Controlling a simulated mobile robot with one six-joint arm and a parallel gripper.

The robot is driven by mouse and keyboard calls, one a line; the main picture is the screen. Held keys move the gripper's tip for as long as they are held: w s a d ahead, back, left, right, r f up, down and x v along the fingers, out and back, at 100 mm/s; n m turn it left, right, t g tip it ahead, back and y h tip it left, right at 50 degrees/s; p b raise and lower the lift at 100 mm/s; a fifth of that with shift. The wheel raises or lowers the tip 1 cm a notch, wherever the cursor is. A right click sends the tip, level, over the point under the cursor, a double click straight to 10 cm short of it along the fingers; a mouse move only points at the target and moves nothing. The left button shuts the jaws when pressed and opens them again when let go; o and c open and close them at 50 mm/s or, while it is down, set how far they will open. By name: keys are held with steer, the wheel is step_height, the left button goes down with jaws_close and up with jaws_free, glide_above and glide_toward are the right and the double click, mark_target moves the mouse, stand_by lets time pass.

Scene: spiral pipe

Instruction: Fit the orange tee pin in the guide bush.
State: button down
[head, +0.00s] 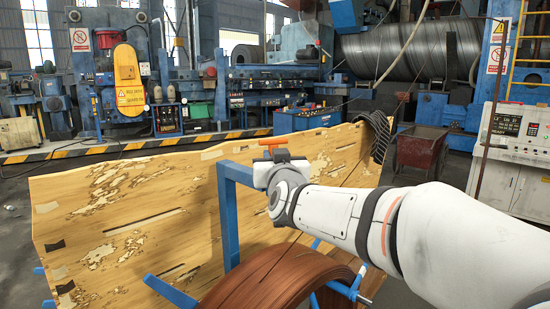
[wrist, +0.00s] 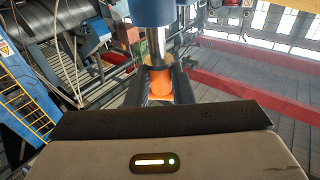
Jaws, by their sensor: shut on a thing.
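The orange tee pin shows in the head view as an orange crossbar (head: 273,142) just above my gripper (head: 270,160). In the wrist view my gripper's two dark fingers (wrist: 160,88) are shut on the orange part of the tee pin (wrist: 160,84). Beyond it a bright metal shaft (wrist: 157,46) runs toward a blue cylinder (wrist: 152,12) at the top edge, which looks like the guide bush. A tan ring shows at the near end of the shaft. I cannot tell whether the shaft is inside the blue cylinder or just in line with it.
A blue post frame (head: 230,205) stands left of my gripper. A worn wooden panel (head: 130,215) is behind it, and a brown coil (head: 270,285) lies below. A red cart (head: 421,150) and a control cabinet (head: 510,150) stand at the right.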

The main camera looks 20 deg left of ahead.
steer(key=shift+f+b, duration=1.65)
steer(key=shift+f, duration=0.2)
steer(key=c, duration=1.2)
jaws_free()
steer(key=shift+r, duration=0.1)
steer(key=shift+s, duration=0.1)
steer(key=r+b+v, duration=0.1)
steer(key=b+v, duration=0.1)
steer(key=v, duration=0.5)
steer(key=s+d+f+m+g+h, duration=0.1)
steer(key=s+d+f+g+h, duration=0.2)
steer(key=d+f, duration=0.65)
steer(key=s+d+f+m+g+h, duration=0.15)
steer(key=d+f+g, duration=0.25)
steer(key=d+f, duration=0.5)
steer(key=s+d+f+m+g+h, duration=0.1)
steer(key=s+d+f+g, duration=0.1)
steer(key=s+d, duration=0.3)
steer(key=s+d+f+m+g+h, duration=0.1)
steer(key=s+d+f+g, duration=0.1)
steer(key=s+d+f, duration=0.2)
steer(key=s+d+f+m+g+h, duration=0.1)
steer(key=s+d+f+g+h, duration=0.1)
steer(key=s+d, duration=0.4)
steer(key=shift+s+d+f+g, duration=0.1)
steer(key=shift+s+f+g, duration=0.5)
steer(key=shift+f, duration=0.45)
